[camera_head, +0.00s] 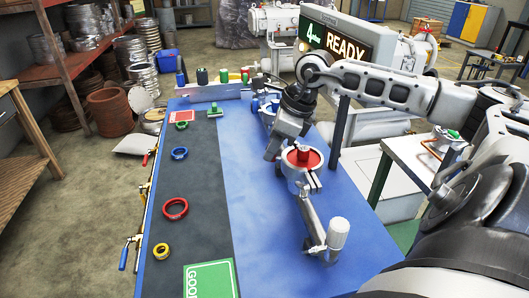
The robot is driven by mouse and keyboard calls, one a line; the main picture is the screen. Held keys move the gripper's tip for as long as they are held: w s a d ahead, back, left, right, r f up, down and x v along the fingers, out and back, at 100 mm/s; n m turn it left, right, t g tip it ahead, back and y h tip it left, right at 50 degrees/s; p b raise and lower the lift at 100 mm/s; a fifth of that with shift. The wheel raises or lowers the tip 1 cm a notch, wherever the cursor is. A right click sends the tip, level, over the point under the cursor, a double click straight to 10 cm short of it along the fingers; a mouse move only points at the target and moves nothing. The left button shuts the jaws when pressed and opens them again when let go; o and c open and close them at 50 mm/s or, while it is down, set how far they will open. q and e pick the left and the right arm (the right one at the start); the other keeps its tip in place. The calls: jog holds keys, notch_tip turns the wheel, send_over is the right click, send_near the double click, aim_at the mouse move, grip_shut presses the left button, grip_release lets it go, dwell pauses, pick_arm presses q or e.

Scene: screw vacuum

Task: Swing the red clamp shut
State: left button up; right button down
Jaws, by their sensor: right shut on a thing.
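Whether the clamp's two halves meet is too small to tell. My left gripper is not in view.
On the dark strip lie a green ring (182,125), a blue ring (179,153), a larger red ring (175,209) and a yellow ring (162,251). A metal pipe with a white cylinder (338,233) lies in front of the clamp. Blue fittings (268,108) stand behind it.

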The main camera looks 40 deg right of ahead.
jog(key=c, duration=1.4)
grip_release()
jog(key=shift+o, duration=0.2)
jog(key=b+v, duration=0.2)
jog(key=v, duration=1.4)
